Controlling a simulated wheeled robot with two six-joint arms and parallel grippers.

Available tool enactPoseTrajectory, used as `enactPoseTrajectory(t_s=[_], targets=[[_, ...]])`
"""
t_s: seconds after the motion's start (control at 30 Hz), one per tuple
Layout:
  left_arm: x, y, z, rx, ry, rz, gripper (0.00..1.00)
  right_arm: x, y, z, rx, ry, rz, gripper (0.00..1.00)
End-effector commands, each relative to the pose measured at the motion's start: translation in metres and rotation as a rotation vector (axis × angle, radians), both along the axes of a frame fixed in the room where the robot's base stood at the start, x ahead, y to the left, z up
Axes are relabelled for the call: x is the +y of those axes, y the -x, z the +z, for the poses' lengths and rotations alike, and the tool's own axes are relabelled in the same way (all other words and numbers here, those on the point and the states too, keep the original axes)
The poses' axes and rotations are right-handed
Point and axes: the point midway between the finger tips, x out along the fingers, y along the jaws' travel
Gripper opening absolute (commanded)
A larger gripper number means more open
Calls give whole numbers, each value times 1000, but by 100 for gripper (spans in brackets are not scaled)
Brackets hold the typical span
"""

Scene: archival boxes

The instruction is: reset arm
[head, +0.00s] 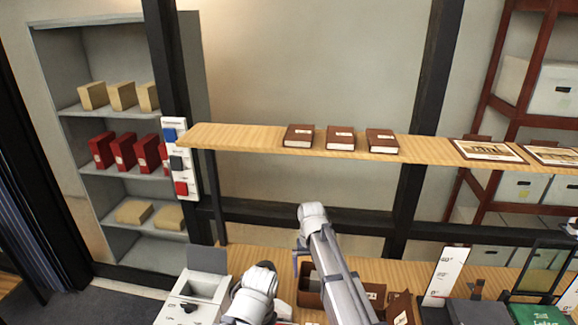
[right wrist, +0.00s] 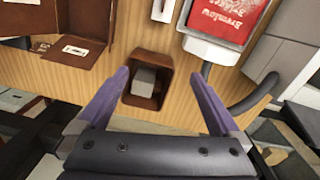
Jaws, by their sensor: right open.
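My right gripper (right wrist: 158,75) is open in the right wrist view, its two purple fingers spread with nothing between the tips. It is above the wooden worktop (right wrist: 185,118). Below and between the fingers is a small open brown box (right wrist: 169,98) with a grey block (right wrist: 146,80) inside. In the head view my right arm reaches over the worktop, and its gripper is mostly hidden. A white part of my left arm shows at the bottom, but its gripper does not show.
A shelf (head: 240,138) with three brown boxes (head: 340,138) spans above the worktop. A grey cabinet (head: 90,60) stands at left. In the right wrist view, a red booklet (right wrist: 225,18) lies in a white tray, and an open brown box (right wrist: 60,70) is at left.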

Motion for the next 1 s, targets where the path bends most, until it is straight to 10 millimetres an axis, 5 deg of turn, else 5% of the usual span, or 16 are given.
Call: enactPoseTrajectory(t_s=[0.03,0.2,0.4,0.57,1.0], targets=[[0,0,-21,0,0,-1,48,11,50,-21,5,9,52,100],[0,0,-48,0,-1,-5,48,32,147,-48,21,39,208,100],[0,0,-66,0,-2,-8,48,39,213,-64,31,62,324,100],[0,0,-68,0,-2,-9,48,40,227,-67,35,68,354,100],[0,0,-67,0,-2,-8,48,40,225,-66,35,68,354,100]])
